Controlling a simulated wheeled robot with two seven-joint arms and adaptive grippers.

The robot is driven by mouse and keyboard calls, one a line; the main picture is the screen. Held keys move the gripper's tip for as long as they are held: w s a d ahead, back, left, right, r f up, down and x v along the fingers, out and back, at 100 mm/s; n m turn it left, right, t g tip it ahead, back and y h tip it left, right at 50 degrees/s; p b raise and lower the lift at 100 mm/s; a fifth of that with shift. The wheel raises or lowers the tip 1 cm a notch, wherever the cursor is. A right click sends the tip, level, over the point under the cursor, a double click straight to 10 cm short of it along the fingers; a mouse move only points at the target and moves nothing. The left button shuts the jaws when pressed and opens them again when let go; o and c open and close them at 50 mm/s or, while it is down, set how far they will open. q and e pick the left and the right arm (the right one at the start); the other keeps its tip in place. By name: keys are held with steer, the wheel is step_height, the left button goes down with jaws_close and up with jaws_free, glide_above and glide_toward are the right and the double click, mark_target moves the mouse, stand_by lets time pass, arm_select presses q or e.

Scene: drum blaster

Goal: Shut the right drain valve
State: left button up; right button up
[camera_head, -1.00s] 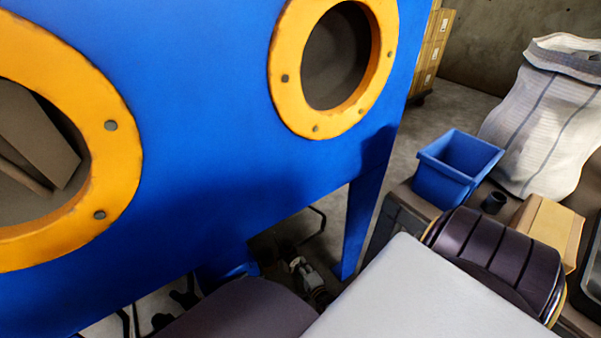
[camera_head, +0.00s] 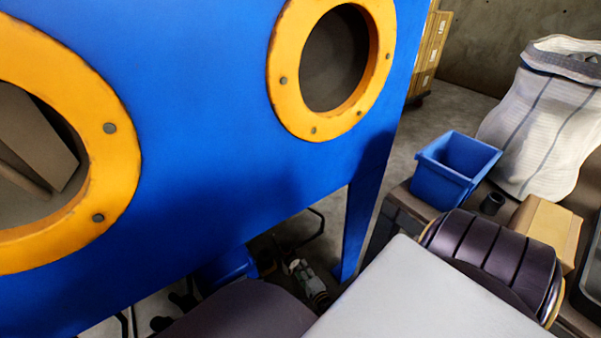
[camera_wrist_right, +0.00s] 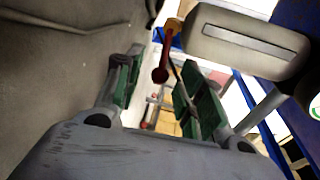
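The blue blaster cabinet (camera_head: 225,140) fills the left and middle of the head view. A red lever handle (camera_wrist_right: 160,70) with a rounded end shows in the right wrist view and is probably the right drain valve's handle. My right gripper (camera_wrist_right: 160,88) is open, its green-padded fingers on either side of the handle's lower end in the picture. Whether they touch it I cannot tell. In the head view, what looks like this gripper (camera_head: 302,275) shows small below the cabinet's lower edge. The valve cannot be made out there. My left gripper is not clearly in view.
A cabinet leg (camera_head: 357,230) stands close to the right gripper. A pale grey cylinder (camera_wrist_right: 245,45) is at the upper right in the wrist view. A blue bin (camera_head: 450,170), a cardboard box (camera_head: 547,228) and a white sack (camera_head: 545,120) stand at the right.

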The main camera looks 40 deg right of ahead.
steer(key=shift+v, duration=2.85)
